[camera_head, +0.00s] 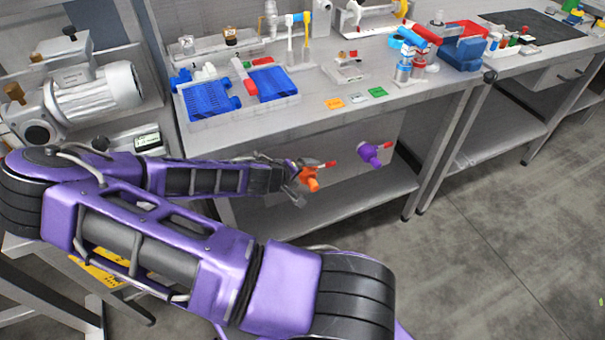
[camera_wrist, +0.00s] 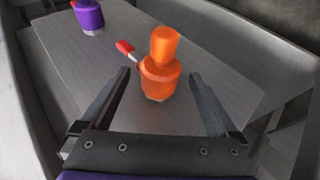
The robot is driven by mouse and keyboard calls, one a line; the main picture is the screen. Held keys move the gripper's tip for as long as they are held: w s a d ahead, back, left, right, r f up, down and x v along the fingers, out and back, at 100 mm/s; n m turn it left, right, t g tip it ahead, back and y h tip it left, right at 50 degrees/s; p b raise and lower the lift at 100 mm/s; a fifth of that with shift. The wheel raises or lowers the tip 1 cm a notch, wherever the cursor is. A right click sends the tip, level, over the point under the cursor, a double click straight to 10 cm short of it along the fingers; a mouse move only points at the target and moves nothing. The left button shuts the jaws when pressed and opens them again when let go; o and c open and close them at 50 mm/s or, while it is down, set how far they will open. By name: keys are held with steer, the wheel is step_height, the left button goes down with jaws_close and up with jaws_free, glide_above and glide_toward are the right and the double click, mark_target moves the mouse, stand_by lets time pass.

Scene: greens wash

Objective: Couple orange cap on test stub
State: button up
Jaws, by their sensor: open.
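An orange fitting (camera_head: 311,180) with a red-tipped lever beside it sticks out from the grey panel under the bench. In the wrist view the orange piece (camera_wrist: 161,72) has a wide body, a narrower round end and a metal base at the panel. I cannot tell whether it is cap, stub or both together. My gripper (camera_head: 294,184) is open in front of it. In the wrist view the two fingers of my gripper (camera_wrist: 160,76) stand left and right of the orange body, with gaps on both sides. A purple fitting (camera_head: 369,154) with a red lever is on the same panel.
The purple fitting also shows at the wrist view's upper left (camera_wrist: 89,16). Above, the bench top (camera_head: 310,118) carries blue trays (camera_head: 209,98), coloured cards (camera_head: 356,99) and bottles (camera_head: 404,68). A lower shelf (camera_head: 385,192) runs below the panel. Floor at right is clear.

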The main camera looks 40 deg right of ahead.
mark_target(315, 189)
jaws_close()
stand_by(0.3)
steer(key=shift+s, duration=0.15)
steer(key=shift+s+a, duration=0.25)
steer(key=shift+s, duration=0.65)
steer(key=shift+s+a, duration=0.2)
steer(key=shift+s, duration=0.7)
steer(key=shift+s+a, duration=0.25)
steer(key=shift+s, duration=0.65)
steer(key=shift+s, duration=0.1)
steer(key=s+r+p, duration=0.1)
steer(key=p, duration=0.1)
steer(key=s+r+p, duration=0.1)
steer(key=r+p, duration=0.1)
steer(key=s+r+p, duration=0.1)
steer(key=p, duration=0.1)
steer(key=shift+s+a+r, duration=0.2)
steer(key=shift+s+a, duration=0.05)
steer(key=shift+a, duration=0.15)
steer(key=shift+s+p, duration=0.2)
steer(key=shift+p, duration=0.15)
